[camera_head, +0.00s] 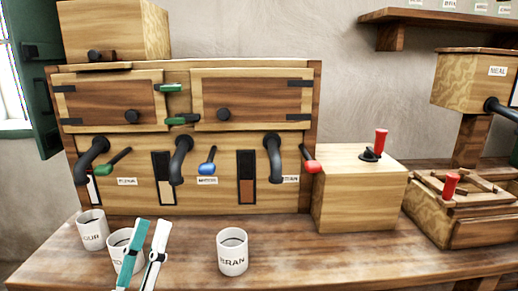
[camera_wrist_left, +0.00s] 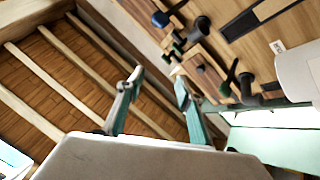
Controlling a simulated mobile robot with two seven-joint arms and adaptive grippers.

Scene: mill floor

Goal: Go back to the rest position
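My left gripper (camera_head: 152,224) shows at the lower left of the head view, with one teal and one pale finger pointing up, in front of a white mug (camera_head: 118,254) that it partly hides. In the left wrist view the two fingers (camera_wrist_left: 158,72) stand apart with nothing between them, so it is open and empty. That view is tilted and looks up past the fingers at the ceiling beams (camera_wrist_left: 40,92) and the wooden cabinet (camera_wrist_left: 250,45). My right gripper is in neither view.
A mug (camera_head: 91,232) stands at the left and the BRAN mug (camera_head: 232,254) near the middle of the wooden bench (camera_head: 330,262). Behind them is the cabinet with dark spouts and coloured levers (camera_head: 207,165). A box with a red handle (camera_head: 358,195) and a grinder (camera_head: 462,215) stand right.

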